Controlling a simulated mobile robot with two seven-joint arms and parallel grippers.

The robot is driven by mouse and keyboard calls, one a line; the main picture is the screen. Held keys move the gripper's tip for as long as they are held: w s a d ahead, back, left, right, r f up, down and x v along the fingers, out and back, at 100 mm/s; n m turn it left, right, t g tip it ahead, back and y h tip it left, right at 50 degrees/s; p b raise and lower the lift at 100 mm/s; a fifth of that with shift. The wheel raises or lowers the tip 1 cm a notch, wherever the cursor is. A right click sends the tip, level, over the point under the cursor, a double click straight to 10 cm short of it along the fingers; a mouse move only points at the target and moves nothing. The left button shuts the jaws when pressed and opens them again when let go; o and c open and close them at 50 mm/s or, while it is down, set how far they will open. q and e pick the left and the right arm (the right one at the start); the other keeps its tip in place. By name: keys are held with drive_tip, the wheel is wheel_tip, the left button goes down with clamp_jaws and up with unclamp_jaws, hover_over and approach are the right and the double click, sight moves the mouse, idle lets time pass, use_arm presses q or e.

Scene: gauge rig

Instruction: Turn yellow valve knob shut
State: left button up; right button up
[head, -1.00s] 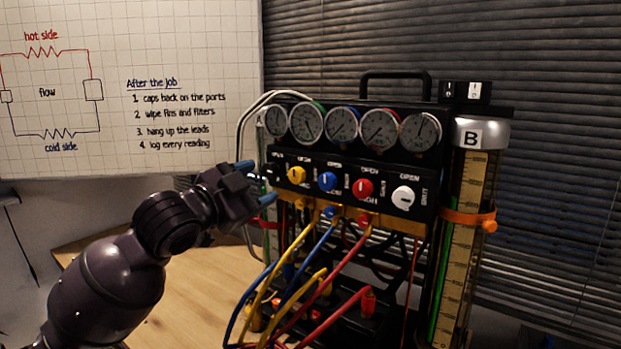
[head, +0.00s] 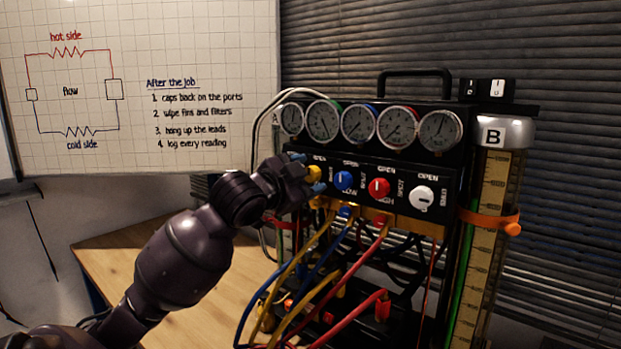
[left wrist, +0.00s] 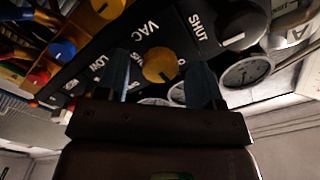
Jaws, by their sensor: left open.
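In the left wrist view the yellow knob (left wrist: 160,65) shows between the two blue fingers of my open left gripper (left wrist: 161,80). One finger is on each side of it, with visible gaps. I cannot tell how deep the fingertips reach around it. My right gripper is not in view.
Blue (head: 343,180), red (head: 379,188) and white (head: 422,198) knobs sit to the right. Several gauges (head: 358,123) are above. Coloured hoses (head: 372,255) hang below. A tall cylinder marked B (head: 490,240) stands at the right. The wooden table (head: 130,255) is clear at left.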

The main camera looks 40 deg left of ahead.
use_arm(q)
drive_tip(key=shift+w, duration=0.5)
drive_tip(key=shift+c, duration=0.3)
